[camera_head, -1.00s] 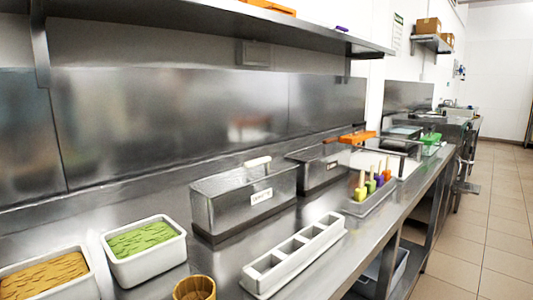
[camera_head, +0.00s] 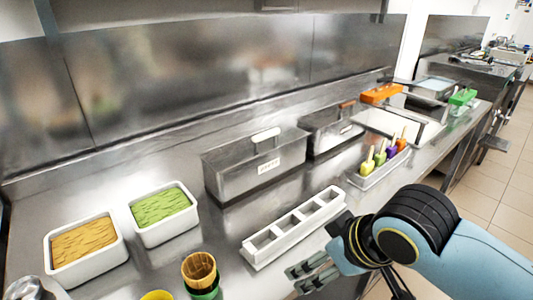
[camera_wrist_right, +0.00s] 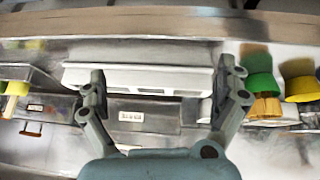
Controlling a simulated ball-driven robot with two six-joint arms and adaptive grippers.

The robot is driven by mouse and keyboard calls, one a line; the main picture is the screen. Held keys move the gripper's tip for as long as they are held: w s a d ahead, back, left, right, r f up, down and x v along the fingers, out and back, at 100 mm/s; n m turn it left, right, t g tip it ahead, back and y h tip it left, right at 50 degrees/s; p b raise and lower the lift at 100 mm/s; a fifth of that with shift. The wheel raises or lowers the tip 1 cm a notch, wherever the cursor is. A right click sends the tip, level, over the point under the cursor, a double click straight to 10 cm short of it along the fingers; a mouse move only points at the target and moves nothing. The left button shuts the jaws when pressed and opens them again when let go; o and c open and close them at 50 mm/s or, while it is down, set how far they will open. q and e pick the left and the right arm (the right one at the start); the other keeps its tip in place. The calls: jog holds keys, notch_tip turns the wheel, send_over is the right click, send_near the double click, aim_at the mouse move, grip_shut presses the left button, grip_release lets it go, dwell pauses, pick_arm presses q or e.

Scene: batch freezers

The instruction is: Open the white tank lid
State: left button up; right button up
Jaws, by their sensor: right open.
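A rectangular steel tank (camera_head: 255,172) with a label stands on the counter. Its closed lid carries a white handle (camera_head: 265,134). In the right wrist view the labelled tank (camera_wrist_right: 150,117) shows upside down, partly behind my gripper. My right gripper (camera_head: 312,270) is at the counter's front edge, in front of the white slotted holder and well apart from the tank. In the wrist view the right gripper (camera_wrist_right: 162,88) has its fingers spread, with nothing between them. My left gripper is not recognisable in view.
A white slotted holder (camera_head: 262,260) lies between gripper and tank. Tubs of orange (camera_head: 62,272) and green (camera_head: 148,238) food stand left. Cups (camera_head: 200,268) stand in front.

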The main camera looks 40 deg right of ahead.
aim_at(268, 135)
jog(key=w+d+r+t, duration=0.1)
jog(key=w+t, duration=0.1)
jog(key=w, duration=0.2)
jog(key=w+d+r+t, duration=0.1)
jog(key=w+t, duration=0.1)
jog(key=w, duration=0.2)
jog(key=w+d+r+t+y, duration=0.1)
jog(key=w+t, duration=0.1)
jog(key=w, duration=0.3)
jog(key=shift+d+r+t, duration=0.1)
jog(key=shift+d+t, duration=0.2)
jog(key=shift+d, duration=0.05)
jog(key=w+d+r+t, duration=0.5)
jog(key=r, duration=0.1)
jog(key=shift+y, duration=0.4)
jog(key=w+b, duration=0.3)
jog(key=b, duration=0.1)
jog(key=w+b, duration=0.3)
jog(key=b, duration=0.1)
jog(key=w+a+b, duration=0.1)
jog(key=w+b, duration=0.2)
jog(key=b, duration=0.1)
jog(key=shift+f, duration=0.4)
jog(key=shift+w+r+b, duration=0.2)
jog(key=shift+w+b, duration=0.55)
jog(key=shift+b, duration=0.1)
